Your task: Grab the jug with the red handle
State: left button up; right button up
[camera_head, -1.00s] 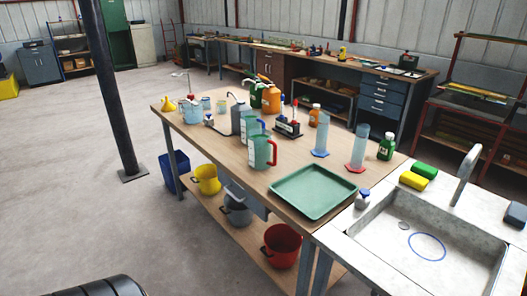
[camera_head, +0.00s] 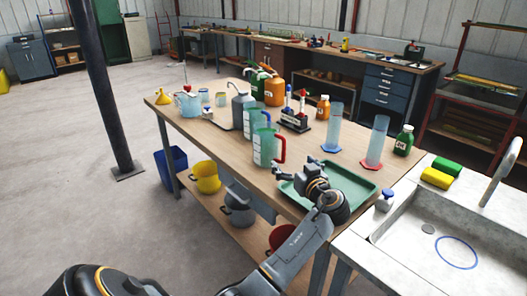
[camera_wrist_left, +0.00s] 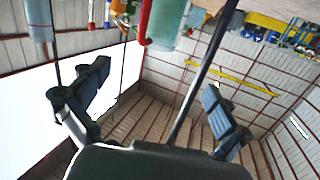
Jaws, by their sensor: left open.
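The jug with the red handle (camera_head: 264,147) is a clear greenish jug standing upright on the wooden table, its handle on the right side. A similar jug with a blue handle (camera_head: 250,120) stands just behind it. My left gripper (camera_head: 293,168) is open and empty, over the green tray's left part, just right of the red-handled jug and apart from it. In the left wrist view the jug (camera_wrist_left: 170,24) and its red handle (camera_wrist_left: 146,22) show at the top, beyond the spread fingers (camera_wrist_left: 155,80). My right gripper is not in view.
The green tray (camera_head: 352,207) lies under my left arm. Measuring cylinders with a blue base (camera_head: 332,128) and a red base (camera_head: 376,142) stand behind it. A grey jug (camera_head: 240,106) and a rack (camera_head: 295,121) are farther back. The sink (camera_head: 430,240) is at right.

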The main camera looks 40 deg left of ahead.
aim_at(266, 135)
jog(key=i+j, duration=0.1)
jog(key=j, duration=0.3)
jog(key=i+j, duration=0.1)
jog(key=j, duration=0.35)
jog(key=i+j, duration=0.1)
jog(key=j, duration=0.3)
